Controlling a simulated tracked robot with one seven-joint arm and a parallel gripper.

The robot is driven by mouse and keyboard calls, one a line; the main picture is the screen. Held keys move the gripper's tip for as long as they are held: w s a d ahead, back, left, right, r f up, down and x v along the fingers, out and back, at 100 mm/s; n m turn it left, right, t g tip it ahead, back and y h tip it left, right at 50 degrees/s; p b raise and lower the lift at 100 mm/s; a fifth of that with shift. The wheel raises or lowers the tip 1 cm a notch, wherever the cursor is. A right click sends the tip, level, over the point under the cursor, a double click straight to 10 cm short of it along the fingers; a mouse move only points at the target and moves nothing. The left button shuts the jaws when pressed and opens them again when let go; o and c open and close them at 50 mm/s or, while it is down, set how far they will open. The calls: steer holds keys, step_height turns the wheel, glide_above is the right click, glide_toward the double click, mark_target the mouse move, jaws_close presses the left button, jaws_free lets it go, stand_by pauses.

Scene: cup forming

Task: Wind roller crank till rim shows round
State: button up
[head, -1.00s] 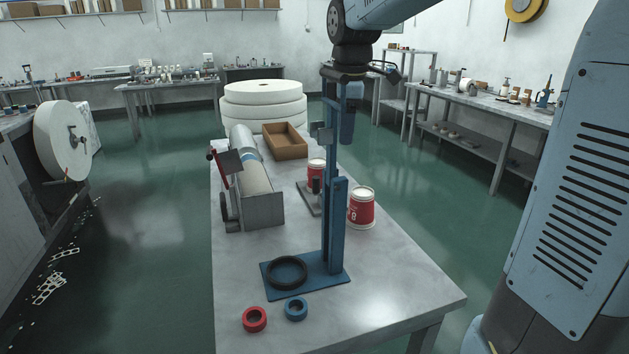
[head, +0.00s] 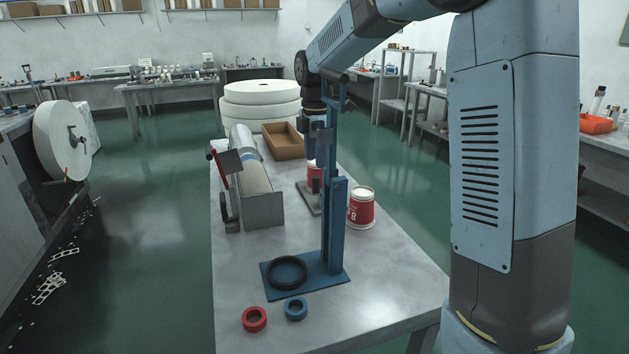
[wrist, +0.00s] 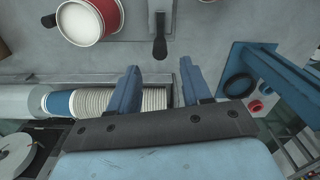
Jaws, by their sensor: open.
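A dark crank handle (wrist: 160,47) on a grey fixture shows at the top of the wrist view, just beyond my fingertips. In the head view the handle (head: 316,185) stands partly behind the blue post. A red-and-white cup (wrist: 88,20) with a pale rim lies left of the crank in the wrist view. In the head view one red cup (head: 361,208) stands right of the post and another (head: 311,170) is partly hidden by it. My gripper (wrist: 159,67) is open and empty, apart from the crank. In the head view it is largely hidden behind the post.
A blue press stand (head: 334,225) with a black ring rises at the bench front; a red ring (head: 255,319) and blue ring (head: 296,309) lie before it. A grey trough (head: 264,212) holds stacked cups. A brown tray (head: 284,141) is behind. The bench's front right is clear.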

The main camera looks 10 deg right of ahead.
mark_target(315, 174)
step_height(315, 174, down, 8)
steer(key=shift+r, duration=0.15)
steer(key=shift+c, duration=0.2)
jaws_close()
steer(key=shift+a, duration=0.3)
steer(key=shift+d, duration=0.25)
